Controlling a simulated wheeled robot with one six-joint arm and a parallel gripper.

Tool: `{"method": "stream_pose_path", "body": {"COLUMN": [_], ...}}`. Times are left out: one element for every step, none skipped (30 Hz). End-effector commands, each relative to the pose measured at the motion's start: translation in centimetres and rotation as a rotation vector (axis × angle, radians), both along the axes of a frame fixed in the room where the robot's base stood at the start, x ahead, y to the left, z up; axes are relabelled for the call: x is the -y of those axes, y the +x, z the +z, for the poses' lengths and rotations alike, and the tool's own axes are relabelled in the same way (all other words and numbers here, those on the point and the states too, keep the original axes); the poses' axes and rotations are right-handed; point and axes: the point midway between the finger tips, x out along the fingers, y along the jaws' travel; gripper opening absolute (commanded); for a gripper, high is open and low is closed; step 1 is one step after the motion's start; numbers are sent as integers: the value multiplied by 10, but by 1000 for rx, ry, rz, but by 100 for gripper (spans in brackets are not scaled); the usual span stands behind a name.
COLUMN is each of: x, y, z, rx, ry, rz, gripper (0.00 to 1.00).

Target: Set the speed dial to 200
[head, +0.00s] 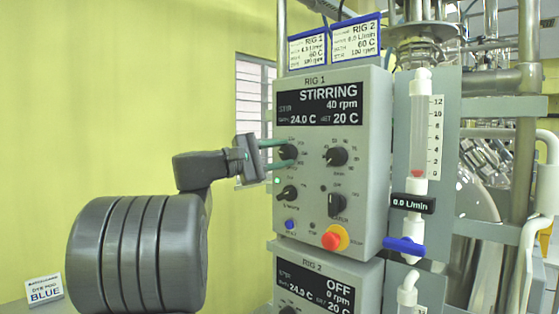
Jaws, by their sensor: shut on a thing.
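The RIG 1 control box (372,90) is grey. Its screen (320,104) reads STIRRING, 40 rpm, 24.0 C and set 20 C. The upper-left dial (289,152) is a black knob ringed by small marks too small to read; I take it as the speed dial. My gripper (280,153) comes from the left with its green fingers above and below this knob, shut on it. Other black knobs sit at upper right (336,156), lower left (287,193) and lower right (337,204). The fingers hide part of the dial's left side.
Below are a red emergency button (331,240) and a blue button (290,224). The RIG 2 box (300,268) reads OFF, 0 rpm. A flow tube (427,125) with a blue valve handle (404,246) stands at right.

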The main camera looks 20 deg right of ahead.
Motion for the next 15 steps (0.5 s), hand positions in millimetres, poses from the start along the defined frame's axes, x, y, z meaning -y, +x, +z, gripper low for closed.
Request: {"method": "stream_pose_path", "body": {"x": [0, 0, 0, 0, 0, 0, 0, 0, 0, 0, 0, 0, 0, 0, 0], "y": [1, 1, 1, 1, 1, 1, 1, 1, 1, 1, 1, 1, 1, 1, 0], "z": [-1, -1, -1, 0, 0, 0, 0, 1, 1, 1, 1, 1, 2, 2, 2], "rx": [42, 69, 103, 130, 156, 190, 217, 243, 279, 304, 332, 365, 392, 418, 453], "ry": [20, 30, 45, 55, 67, 81, 93, 103, 118, 129, 140, 155, 165, 176, 190], "rz": [0, 0, 0, 0, 0, -1, -1, -1, -1, -2, -1, -1, -1, 0, -1], "gripper": [14, 14, 14, 14, 14, 14, 14, 14, 14, 14, 14, 14, 14, 14, 14]}}
